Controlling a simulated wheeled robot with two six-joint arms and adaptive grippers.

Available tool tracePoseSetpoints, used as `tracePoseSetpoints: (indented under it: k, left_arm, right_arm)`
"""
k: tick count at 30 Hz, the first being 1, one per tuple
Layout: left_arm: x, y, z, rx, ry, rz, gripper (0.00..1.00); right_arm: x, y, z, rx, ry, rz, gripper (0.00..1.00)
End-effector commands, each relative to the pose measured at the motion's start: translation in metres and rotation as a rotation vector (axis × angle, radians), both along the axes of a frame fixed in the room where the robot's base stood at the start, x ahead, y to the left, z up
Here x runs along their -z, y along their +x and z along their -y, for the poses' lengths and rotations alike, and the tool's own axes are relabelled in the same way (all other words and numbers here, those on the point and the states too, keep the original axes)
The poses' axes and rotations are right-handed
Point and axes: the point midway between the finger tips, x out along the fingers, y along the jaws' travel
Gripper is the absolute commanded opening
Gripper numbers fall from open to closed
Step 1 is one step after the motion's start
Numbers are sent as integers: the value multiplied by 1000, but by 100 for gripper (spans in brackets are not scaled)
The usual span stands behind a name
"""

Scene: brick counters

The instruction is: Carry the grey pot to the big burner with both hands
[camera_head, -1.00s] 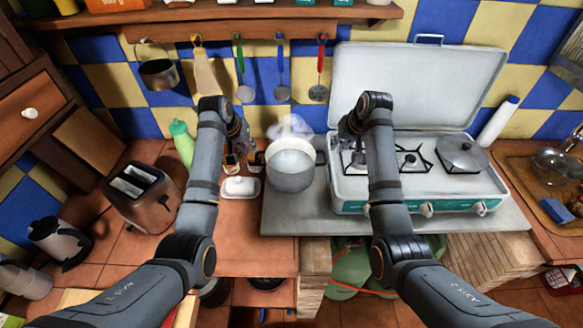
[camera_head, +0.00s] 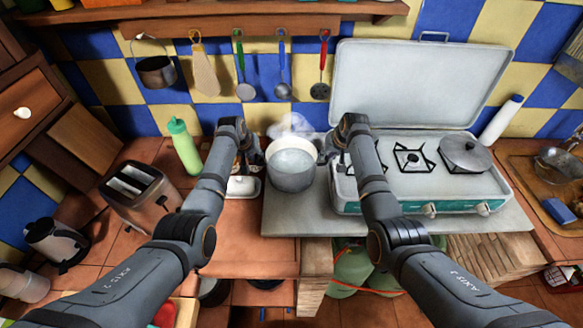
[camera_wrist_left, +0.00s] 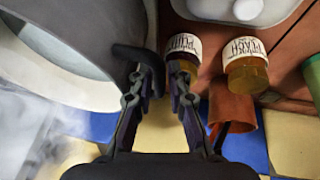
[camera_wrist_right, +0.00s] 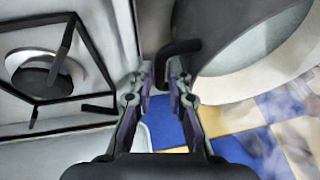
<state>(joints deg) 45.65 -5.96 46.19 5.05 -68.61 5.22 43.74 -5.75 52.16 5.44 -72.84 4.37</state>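The grey pot (camera_head: 291,168) stands on the left end of the grey slab, steam rising from it. My left gripper (camera_head: 253,160) is at its left side. In the left wrist view, its fingers (camera_wrist_left: 161,78) are apart, with the dark pot handle (camera_wrist_left: 134,54) at their tips. My right gripper (camera_head: 333,152) is at the pot's right side. In the right wrist view, its fingers (camera_wrist_right: 161,75) are apart, with the other dark handle (camera_wrist_right: 178,50) at their tips. A burner (camera_head: 412,158) on the stove is bare; another is partly hidden by my right arm.
The stove (camera_head: 400,203) stands right of the pot with its lid (camera_head: 415,85) raised behind. A lidded pan (camera_head: 464,153) occupies its right side. A white butter dish (camera_head: 243,187), small jars (camera_wrist_left: 246,75) and a green bottle (camera_head: 184,147) are left of the pot.

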Motion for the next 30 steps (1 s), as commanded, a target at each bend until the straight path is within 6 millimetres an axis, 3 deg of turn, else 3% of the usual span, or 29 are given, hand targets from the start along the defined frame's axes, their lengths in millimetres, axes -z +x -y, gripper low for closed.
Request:
tracePoseSetpoints:
  k: [1, 5, 20, 30]
  left_arm:
    - [0, 0, 0, 0, 0, 0, 15]
    - [0, 0, 0, 0, 0, 0, 0]
    - [0, 0, 0, 0, 0, 0, 0]
    - [-16, 2, 0, -1, -2, 7, 0]
  right_arm:
    - [0, 0, 0, 0, 0, 0, 15]
    - [0, 0, 0, 0, 0, 0, 0]
    - [0, 0, 0, 0, 0, 0, 0]
    - [-16, 2, -1, 0, 2, 7, 0]
